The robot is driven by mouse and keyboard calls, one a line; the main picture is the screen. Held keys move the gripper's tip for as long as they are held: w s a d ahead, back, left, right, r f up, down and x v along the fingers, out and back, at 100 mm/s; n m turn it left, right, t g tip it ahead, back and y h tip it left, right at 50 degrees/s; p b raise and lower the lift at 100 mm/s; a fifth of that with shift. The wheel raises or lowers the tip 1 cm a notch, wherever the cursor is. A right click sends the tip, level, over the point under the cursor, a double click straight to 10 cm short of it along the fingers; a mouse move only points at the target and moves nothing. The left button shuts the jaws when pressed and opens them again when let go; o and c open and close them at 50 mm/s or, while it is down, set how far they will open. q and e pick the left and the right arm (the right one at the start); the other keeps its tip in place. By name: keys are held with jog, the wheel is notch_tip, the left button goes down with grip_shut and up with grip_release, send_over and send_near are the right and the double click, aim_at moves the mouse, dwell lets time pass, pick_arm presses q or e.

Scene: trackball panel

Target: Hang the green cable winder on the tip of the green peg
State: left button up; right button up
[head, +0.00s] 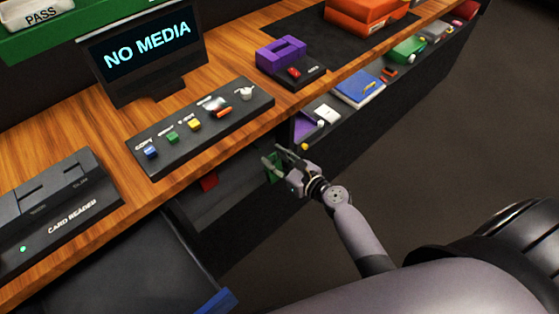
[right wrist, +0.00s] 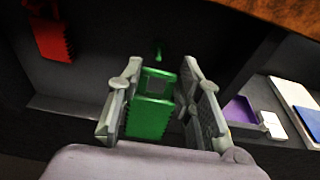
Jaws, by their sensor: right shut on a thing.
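My right gripper (head: 277,163) reaches into the dark opening under the wooden desk. In the right wrist view it (right wrist: 160,98) is shut on the green cable winder (right wrist: 150,117), a flat block with a square opening in its upper part. The winder (head: 272,172) is partly hidden by the fingers in the head view. The green peg (right wrist: 158,50) shows as a small upright shape just beyond the winder's upper end. They look apart, but the exact gap cannot be told. My left gripper is not in view.
A red winder (right wrist: 50,40) hangs on the back panel at left. To the right, a shelf holds a purple item (right wrist: 241,111) and a white item (right wrist: 272,125). The desk edge (head: 240,147) lies above my right gripper.

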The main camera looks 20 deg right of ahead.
jog(key=shift+b+x, duration=0.75)
jog(key=shift+x, duration=2.95)
jog(key=shift+w+r, duration=0.1)
jog(key=shift+r, duration=0.05)
jog(key=o, duration=1.2)
jog(key=v, duration=1.2)
